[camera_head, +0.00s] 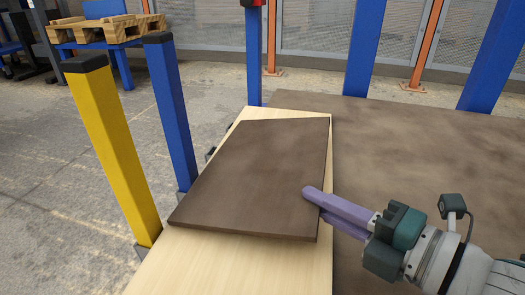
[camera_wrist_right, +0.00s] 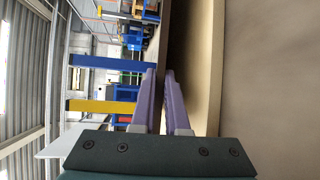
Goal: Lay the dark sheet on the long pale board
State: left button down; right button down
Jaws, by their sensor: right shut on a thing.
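The dark brown sheet (camera_head: 255,170) is over the long pale board (camera_head: 235,262) in the head view, turned a little relative to it. Its left corner reaches the board's left edge, and pale wood shows at the far end and the near end. My right gripper (camera_head: 312,193) is shut on the sheet's right edge, near its front right corner. In the right wrist view, the purple fingers (camera_wrist_right: 163,98) sit on either side of the sheet's edge (camera_wrist_right: 164,35), with the pale board (camera_wrist_right: 208,60) beside it. Whether the sheet touches the board everywhere is unclear. My left gripper is not in view.
A wide brown surface (camera_head: 430,150) lies to the right of the board. A yellow post (camera_head: 112,150) and a blue post (camera_head: 170,110) stand along the left side. Another blue post (camera_head: 253,60) rises at the far end. A wooden pallet (camera_head: 105,30) is at the back left.

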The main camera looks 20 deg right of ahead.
jog(key=shift+f, duration=0.2)
dwell(0.6)
jog(key=c, duration=0.8)
grip_release()
jog(key=shift+c, duration=0.2)
jog(key=shift+o, duration=0.2)
jog(key=shift+f, duration=0.15)
